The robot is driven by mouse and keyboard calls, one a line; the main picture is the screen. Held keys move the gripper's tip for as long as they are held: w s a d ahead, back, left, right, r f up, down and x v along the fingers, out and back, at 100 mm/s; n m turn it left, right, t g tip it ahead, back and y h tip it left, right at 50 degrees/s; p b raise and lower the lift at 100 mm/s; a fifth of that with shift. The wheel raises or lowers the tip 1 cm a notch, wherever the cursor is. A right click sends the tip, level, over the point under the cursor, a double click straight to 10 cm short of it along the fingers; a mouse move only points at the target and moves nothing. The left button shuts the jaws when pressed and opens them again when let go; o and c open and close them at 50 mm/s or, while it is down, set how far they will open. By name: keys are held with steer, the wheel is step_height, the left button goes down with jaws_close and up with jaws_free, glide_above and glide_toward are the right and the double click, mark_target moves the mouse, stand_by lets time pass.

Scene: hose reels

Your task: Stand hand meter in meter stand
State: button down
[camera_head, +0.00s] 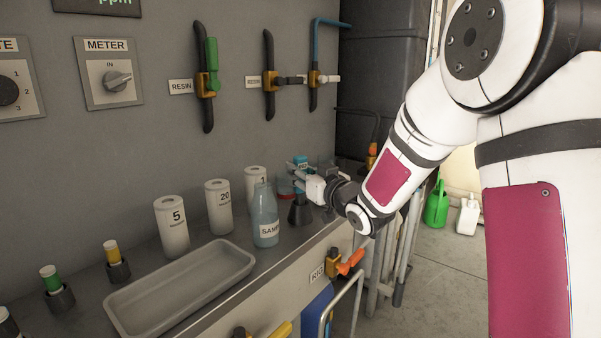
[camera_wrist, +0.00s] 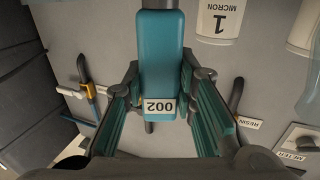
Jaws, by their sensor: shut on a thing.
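The hand meter is a teal block with a white label reading 002, seen in the wrist view (camera_wrist: 162,60). Its teal top also shows in the head view (camera_head: 301,161). My gripper (camera_head: 303,182) is shut on it, with a finger on each side. The meter stand (camera_head: 300,213), a dark flared holder, is on the bench directly below my gripper. A dark part shows at the meter's far end in the wrist view; I cannot tell whether the meter is seated in the stand, as my gripper hides the join.
A bottle labelled SAMP (camera_head: 265,217) stands just left of the stand. White canisters (camera_head: 218,207) line the wall behind. A grey tray (camera_head: 180,287) lies at the front left. Valve handles (camera_head: 207,70) and pipes are on the wall. An orange valve handle (camera_head: 350,262) juts from the bench front.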

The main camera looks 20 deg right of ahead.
steer(key=shift+f, duration=0.1)
steer(key=c, duration=1.2)
jaws_free()
steer(key=v, duration=1.2)
